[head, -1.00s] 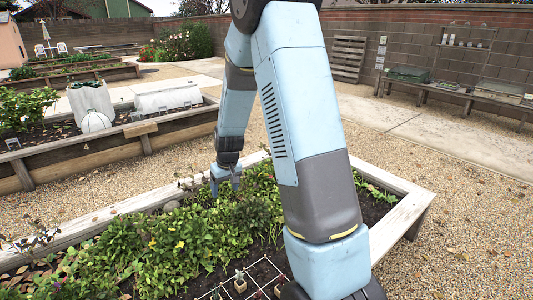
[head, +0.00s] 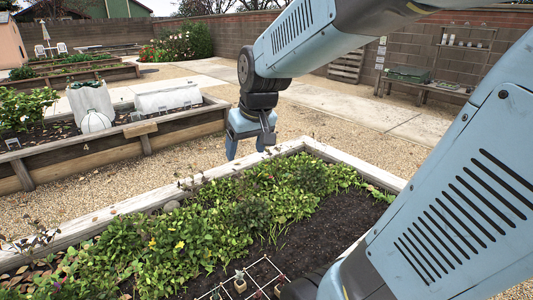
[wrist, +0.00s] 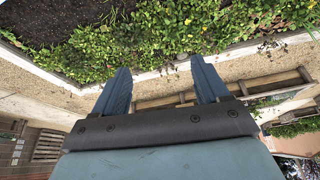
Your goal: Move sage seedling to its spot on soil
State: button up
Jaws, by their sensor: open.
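My gripper (head: 247,147) is open and empty, above the far edge of the near raised bed. In the wrist view my gripper's two blue fingers (wrist: 161,75) are spread apart with nothing between them. A small potted seedling (head: 240,282) stands at the white planting grid (head: 263,268) near the bottom of the head view. A second small potted plant (head: 279,287) with reddish leaves is to its right. I cannot tell which one is the sage. My arm hides part of the grid, and the frame's bottom edge cuts it off. My gripper is far from the pots.
The near bed has a pale wooden rim (head: 340,157), dense leafy plants (head: 200,228) and bare dark soil (head: 330,222) at right. Another raised bed (head: 110,150) stands back left. Gravel (head: 195,170) lies between the beds. A bench (head: 430,92) stands by the wall.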

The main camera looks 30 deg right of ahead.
jog(key=s+r+t, duration=0.1)
jog(key=s+r, duration=0.2)
jog(key=s, duration=0.8)
jog(key=shift+s+a+r+m, duration=0.2)
jog(key=shift+a+r+m, duration=0.05)
jog(key=shift+a+m, duration=0.05)
